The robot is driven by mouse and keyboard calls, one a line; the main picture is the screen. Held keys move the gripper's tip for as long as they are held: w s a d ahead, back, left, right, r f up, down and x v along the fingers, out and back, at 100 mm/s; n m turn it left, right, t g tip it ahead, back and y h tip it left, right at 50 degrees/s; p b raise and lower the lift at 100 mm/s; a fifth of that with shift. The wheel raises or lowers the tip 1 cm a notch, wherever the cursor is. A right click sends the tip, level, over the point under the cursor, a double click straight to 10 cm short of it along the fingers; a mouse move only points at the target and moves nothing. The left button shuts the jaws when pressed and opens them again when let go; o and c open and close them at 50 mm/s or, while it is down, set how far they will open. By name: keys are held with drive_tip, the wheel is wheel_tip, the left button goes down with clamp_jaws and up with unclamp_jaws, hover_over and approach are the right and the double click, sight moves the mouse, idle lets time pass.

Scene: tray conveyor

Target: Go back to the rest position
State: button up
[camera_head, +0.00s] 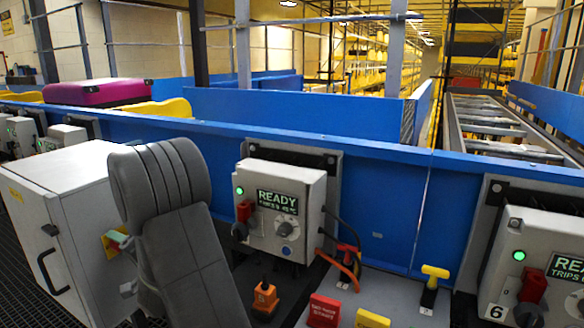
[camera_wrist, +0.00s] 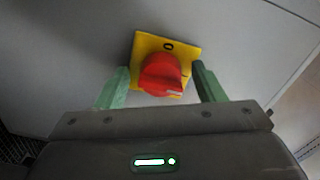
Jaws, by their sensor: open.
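In the wrist view, my gripper (camera_wrist: 160,88) is open, with one green finger on each side of a red rotary knob (camera_wrist: 160,75). The knob sits on a yellow square plate (camera_wrist: 187,47) on a grey cabinet face. I cannot tell whether the fingers touch the knob. In the head view, my grey arm hangs in front of the white cabinet (camera_head: 85,200) and hides part of it. A green fingertip (camera_head: 120,238) shows beside the yellow plate (camera_head: 108,246) on the cabinet's side.
A control box (camera_head: 280,210) with a lit green lamp and a READY display is on the blue conveyor wall (camera_head: 385,215). Another box (camera_head: 540,270) is at right. An orange plug (camera_head: 265,297) and a yellow T-handle (camera_head: 432,274) stand below. A magenta case (camera_head: 95,92) lies behind the wall.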

drive_tip(key=n, duration=0.4)
drive_tip(key=shift+b, duration=0.35)
drive_tip(key=n, duration=0.9)
drive_tip(key=shift+w+d+n, duration=0.1)
drive_tip(key=shift+n, duration=0.3)
drive_tip(key=shift+f, duration=0.1)
